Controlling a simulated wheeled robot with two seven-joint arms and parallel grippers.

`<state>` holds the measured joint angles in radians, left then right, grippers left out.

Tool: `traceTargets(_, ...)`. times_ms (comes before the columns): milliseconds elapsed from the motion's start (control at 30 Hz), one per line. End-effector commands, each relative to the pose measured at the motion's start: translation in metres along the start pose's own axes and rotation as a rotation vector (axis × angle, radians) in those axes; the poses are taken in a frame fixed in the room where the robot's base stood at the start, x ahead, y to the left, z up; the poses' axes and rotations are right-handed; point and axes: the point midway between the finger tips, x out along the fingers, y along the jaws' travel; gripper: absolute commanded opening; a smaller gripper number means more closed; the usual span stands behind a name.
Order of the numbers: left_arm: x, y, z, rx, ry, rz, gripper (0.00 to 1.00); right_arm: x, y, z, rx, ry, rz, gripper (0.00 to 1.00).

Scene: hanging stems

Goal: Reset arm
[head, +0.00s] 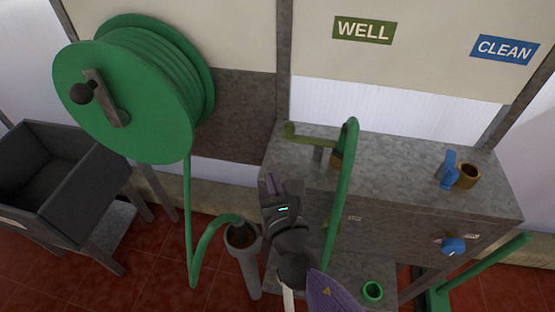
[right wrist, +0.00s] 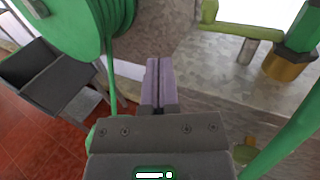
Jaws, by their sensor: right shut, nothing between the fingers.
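My right gripper (head: 272,183) is in the middle of the head view, in front of the grey stone counter (head: 400,178). In the right wrist view its two purple fingers (right wrist: 158,82) lie together with nothing between them. It is apart from the green hose reel (head: 120,95) at the upper left. A green hose (head: 188,215) hangs from the reel and loops up into a grey upright pipe (head: 247,262) left of my right arm. My left gripper is not in view.
A dark trough (head: 50,175) stands at the left. A blue tap (head: 450,170) and brass ring (head: 467,176) sit on the counter. WELL (head: 363,30) and CLEAN (head: 504,49) signs hang behind.

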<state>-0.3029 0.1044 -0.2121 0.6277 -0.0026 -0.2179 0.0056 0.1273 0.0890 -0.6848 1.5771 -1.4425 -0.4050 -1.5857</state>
Motion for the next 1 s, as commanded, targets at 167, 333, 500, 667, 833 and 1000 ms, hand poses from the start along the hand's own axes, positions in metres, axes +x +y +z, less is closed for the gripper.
traceTargets(167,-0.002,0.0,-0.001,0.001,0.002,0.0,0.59,-0.016,0.008,0.0,0.0,0.0,0.0,0.0)
traceTargets(333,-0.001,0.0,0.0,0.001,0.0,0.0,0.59,-0.018,0.009,0.0,-0.001,0.0,-0.001,0.0)
traceTargets(500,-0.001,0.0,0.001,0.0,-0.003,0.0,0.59,-0.017,0.009,0.0,0.0,0.0,-0.001,0.0)
traceTargets(667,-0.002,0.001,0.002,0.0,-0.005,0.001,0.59,-0.018,0.008,-0.002,0.006,0.005,-0.002,0.0)
traceTargets(833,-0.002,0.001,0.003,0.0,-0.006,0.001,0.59,-0.038,-0.017,-0.087,0.372,0.257,-0.102,0.0)
traceTargets(1000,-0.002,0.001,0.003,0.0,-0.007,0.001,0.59,-0.137,-0.059,-0.234,1.164,0.6,-0.578,0.0)
